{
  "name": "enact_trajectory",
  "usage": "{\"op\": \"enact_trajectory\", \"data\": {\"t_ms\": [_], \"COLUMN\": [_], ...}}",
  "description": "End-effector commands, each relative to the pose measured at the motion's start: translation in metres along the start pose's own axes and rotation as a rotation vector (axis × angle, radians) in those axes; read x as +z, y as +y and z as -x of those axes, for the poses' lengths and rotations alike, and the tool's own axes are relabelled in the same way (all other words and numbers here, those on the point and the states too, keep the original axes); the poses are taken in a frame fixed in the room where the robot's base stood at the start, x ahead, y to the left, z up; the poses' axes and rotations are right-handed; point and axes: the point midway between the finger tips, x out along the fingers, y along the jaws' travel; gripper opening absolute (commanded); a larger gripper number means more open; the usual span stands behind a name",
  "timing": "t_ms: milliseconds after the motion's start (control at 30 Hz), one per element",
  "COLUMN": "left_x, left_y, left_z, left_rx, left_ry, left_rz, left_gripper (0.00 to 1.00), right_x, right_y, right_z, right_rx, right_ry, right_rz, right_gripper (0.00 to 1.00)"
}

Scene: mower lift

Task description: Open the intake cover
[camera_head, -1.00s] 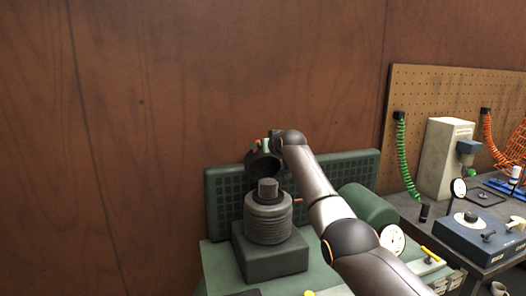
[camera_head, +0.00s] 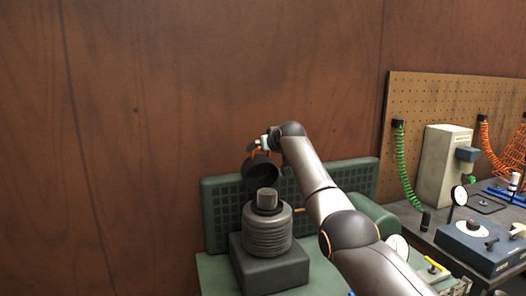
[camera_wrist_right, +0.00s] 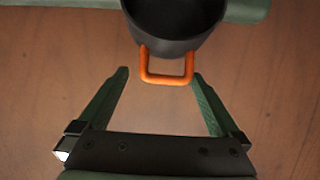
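The intake cover (camera_head: 262,174) is a dark round cup with an orange loop handle. It stands tipped up behind the ribbed grey intake stack (camera_head: 266,231), its hollow side facing forward. The stack's top is uncovered. In the right wrist view the cover (camera_wrist_right: 176,22) is at the top, with its orange handle (camera_wrist_right: 167,66) pointing toward my gripper. My right gripper (camera_wrist_right: 160,74) is open, its green fingers on either side of the handle's end with gaps; the handle is not clamped. In the head view this gripper (camera_head: 262,145) is small and partly hidden at the cover's upper edge. My left gripper is not in view.
A green grille panel (camera_head: 222,215) stands behind the stack. A green cylinder (camera_head: 372,212) lies to the right, partly behind my right arm. A workbench with a blue device (camera_head: 487,247) and a pegboard (camera_head: 430,95) are at the right. The brown wall behind is bare.

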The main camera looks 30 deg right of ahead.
Motion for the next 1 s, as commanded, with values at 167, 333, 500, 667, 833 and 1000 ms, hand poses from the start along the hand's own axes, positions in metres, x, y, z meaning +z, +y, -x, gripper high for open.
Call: {"op": "enact_trajectory", "data": {"t_ms": [167, 333, 500, 667, 833, 1000], "left_x": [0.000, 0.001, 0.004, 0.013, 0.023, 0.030], "left_y": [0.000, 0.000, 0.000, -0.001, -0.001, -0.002], "left_z": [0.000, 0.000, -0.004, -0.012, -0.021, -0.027], "left_rx": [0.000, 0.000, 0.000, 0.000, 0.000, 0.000], "left_ry": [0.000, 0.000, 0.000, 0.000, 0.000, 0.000], "left_rz": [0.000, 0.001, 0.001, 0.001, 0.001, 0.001], "left_gripper": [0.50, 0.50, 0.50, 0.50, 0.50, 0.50], "right_x": [0.003, 0.004, 0.006, 0.007, 0.009, 0.007], "right_y": [-0.001, -0.002, -0.002, -0.002, -0.002, -0.001], "right_z": [-0.001, -0.002, 0.000, 0.008, 0.024, 0.045], "right_rx": [-0.001, -0.003, -0.004, -0.004, -0.003, -0.003], "right_ry": [-0.005, -0.009, -0.008, -0.007, -0.006, -0.006], "right_rz": [-0.001, -0.001, -0.002, -0.001, -0.001, -0.001], "right_gripper": [0.96, 0.96, 0.96, 0.96, 0.96, 0.96]}}
